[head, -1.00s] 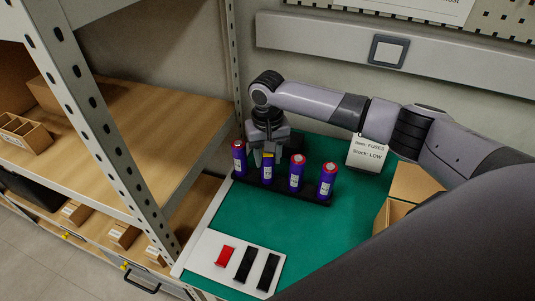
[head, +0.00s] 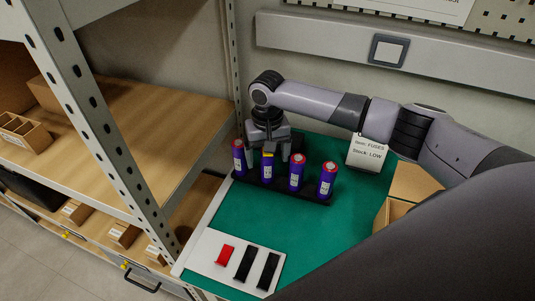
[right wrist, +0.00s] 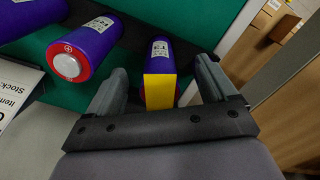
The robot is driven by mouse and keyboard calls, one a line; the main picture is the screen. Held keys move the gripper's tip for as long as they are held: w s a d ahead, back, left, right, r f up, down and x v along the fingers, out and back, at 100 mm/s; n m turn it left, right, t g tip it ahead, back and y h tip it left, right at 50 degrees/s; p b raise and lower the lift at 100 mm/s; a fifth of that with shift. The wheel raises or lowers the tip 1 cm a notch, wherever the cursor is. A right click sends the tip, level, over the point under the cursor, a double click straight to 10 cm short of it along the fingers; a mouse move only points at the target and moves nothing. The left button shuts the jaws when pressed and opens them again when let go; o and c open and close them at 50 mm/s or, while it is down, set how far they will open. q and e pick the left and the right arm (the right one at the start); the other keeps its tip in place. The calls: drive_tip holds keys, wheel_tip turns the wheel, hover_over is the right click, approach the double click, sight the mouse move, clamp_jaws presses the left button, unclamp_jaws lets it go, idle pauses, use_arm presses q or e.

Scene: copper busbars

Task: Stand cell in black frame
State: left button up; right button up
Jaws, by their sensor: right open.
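Several purple cells stand upright in a row in the black frame (head: 283,191) on the green mat. The leftmost cell (head: 239,158), the third cell (head: 296,174) and the rightmost cell (head: 327,181) have red tops. My left gripper is out of view.
A white plate (head: 212,248) with one red and two black strips lies at the mat's front left. A metal shelf post (head: 105,130) stands at left. The green mat's middle (head: 270,221) is clear.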

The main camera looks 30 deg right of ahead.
drive_tip(key=shift+o, duration=1.4)
wheel_tip(320, 180, up, 7)
drive_tip(key=shift+r, duration=0.1)
